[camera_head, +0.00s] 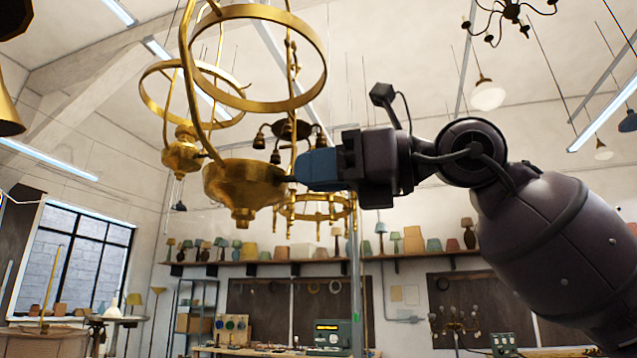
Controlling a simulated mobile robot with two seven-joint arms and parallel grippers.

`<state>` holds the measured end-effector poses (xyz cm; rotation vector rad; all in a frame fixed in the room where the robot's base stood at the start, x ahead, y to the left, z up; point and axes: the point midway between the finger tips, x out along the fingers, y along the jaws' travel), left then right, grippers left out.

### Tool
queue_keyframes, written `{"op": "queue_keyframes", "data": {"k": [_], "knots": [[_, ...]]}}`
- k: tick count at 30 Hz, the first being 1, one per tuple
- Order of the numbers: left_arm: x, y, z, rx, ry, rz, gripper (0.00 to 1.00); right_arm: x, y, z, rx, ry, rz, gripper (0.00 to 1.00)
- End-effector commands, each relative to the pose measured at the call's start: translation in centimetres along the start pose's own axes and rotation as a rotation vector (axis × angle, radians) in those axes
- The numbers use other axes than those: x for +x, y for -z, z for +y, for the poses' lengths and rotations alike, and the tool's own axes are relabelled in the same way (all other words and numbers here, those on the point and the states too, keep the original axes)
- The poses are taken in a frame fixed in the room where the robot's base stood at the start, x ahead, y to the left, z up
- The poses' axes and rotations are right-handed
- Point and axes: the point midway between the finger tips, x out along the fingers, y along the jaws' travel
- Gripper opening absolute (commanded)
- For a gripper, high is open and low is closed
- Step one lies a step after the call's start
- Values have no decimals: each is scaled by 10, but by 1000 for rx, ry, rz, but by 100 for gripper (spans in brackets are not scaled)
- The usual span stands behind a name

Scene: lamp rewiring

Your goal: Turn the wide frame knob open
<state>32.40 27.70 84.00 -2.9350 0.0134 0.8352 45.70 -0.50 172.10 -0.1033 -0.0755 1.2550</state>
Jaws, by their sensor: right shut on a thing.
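A brass hanging lamp frame (246,185) with a wide bowl at its base and a large ring (325,68) above hangs at the upper left of the middle. My right gripper (300,168) comes in from the right, and its blue fingers reach the right side of the bowl. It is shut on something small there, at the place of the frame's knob. The fingers hide the knob, so its turn cannot be seen. My left gripper is not in view.
A second brass lamp frame (181,158) hangs behind on the left, and a small chandelier (290,130) hangs behind the bowl. A vertical pole (355,270) stands below my right gripper. A shelf of lampshades (412,240) and a workbench are far back.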

Motion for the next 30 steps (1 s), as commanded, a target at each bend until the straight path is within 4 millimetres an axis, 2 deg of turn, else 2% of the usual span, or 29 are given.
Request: {"op": "queue_keyframes", "data": {"k": [1,12,30], "knots": [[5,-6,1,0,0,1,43,0,4,0,39,0,0,2],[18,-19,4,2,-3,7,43,0,3,-2,391,2,1,2],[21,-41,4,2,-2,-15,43,0,3,-4,958,2,1,2]]}}
